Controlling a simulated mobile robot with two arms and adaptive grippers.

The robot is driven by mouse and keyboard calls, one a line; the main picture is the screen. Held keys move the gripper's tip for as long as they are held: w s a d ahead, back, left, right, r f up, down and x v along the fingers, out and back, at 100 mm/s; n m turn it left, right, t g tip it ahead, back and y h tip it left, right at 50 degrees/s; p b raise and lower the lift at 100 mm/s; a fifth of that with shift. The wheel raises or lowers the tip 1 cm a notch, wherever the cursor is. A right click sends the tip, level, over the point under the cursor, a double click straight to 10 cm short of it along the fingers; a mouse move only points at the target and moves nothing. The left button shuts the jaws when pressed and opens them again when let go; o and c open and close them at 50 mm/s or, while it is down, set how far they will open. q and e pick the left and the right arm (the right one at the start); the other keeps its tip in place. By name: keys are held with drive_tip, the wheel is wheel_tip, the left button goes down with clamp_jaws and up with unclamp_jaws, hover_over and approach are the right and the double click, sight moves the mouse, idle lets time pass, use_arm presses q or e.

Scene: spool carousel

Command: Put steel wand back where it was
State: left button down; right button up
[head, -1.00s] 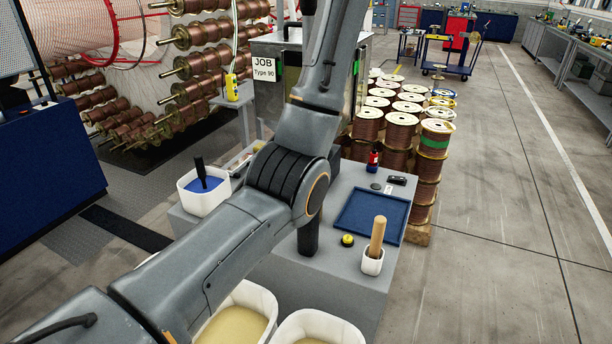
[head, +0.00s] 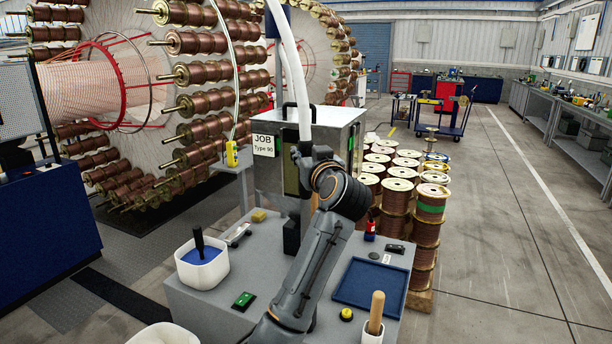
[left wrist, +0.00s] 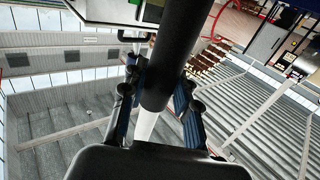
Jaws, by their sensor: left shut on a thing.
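My left gripper (head: 308,160) is beside the metal JOB box, above the grey table. It also shows in the left wrist view (left wrist: 158,85), with its fingers closed on either side of the steel wand (left wrist: 176,50). There the wand has a thick dark part and a pale part near the palm. In the head view a long pale, slightly curved length (head: 292,65) rises from the gripper, seemingly part of the wand. A dark piece (head: 291,236) shows below the gripper; I cannot tell whether it belongs to the wand. My right gripper is not in view.
The grey table (head: 265,278) holds a white tub (head: 208,278) with blue contents and a black handle, a blue tray (head: 371,284), and a wooden-handled tool (head: 376,308) in a cup. The JOB box (head: 336,128) stands behind; stacked spools (head: 427,226) are right.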

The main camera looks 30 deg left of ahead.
sight(306, 198)
use_arm(q)
drive_tip(key=shift+f, duration=2.9)
drive_tip(key=shift+p, duration=0.3)
drive_tip(key=shift+f, duration=0.1)
drive_tip(key=c, duration=1)
unclamp_jaws()
drive_tip(key=shift+f, duration=0.1)
drive_tip(key=b+v, duration=0.2)
drive_tip(key=v, duration=1)
drive_tip(key=shift+r+b, duration=0.2)
drive_tip(key=shift+b, duration=0.15)
drive_tip(key=shift+s, duration=0.1)
